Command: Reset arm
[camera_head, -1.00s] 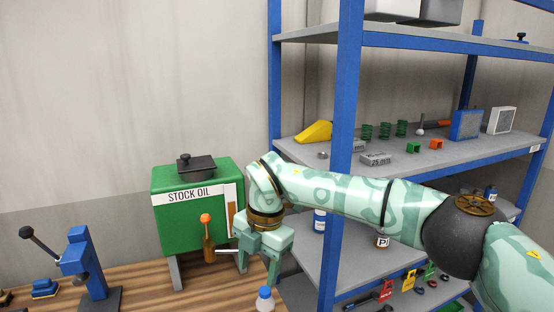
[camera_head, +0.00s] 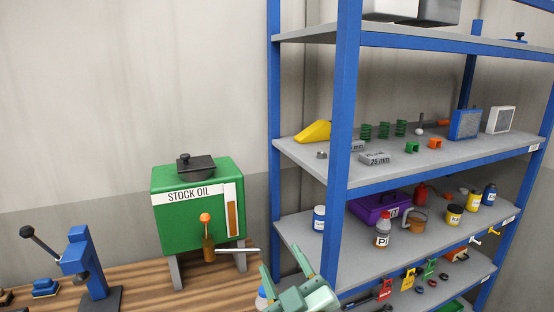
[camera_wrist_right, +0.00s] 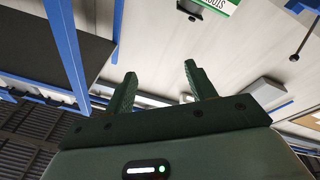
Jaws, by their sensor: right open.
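My right gripper (camera_head: 284,265) is at the bottom of the head view, with its fingers pointing up. It is open, and nothing shows between its fingers. In the right wrist view its two green fingers (camera_wrist_right: 160,72) stand apart against the ceiling and upper wall. The gripper is in front of the shelf's left side and the right end of the wooden bench (camera_head: 220,283). It partly covers a small blue-capped bottle (camera_head: 261,293). Most of my right arm is out of the head view. My left gripper is not in view.
A green stock oil tank (camera_head: 175,220) with an orange-knobbed tap stands on the bench. A blue press (camera_head: 80,262) stands to its left. A blue-framed shelf (camera_head: 345,130) with grey boards holds bottles, springs and small parts on the right. The wall area above the tank is clear.

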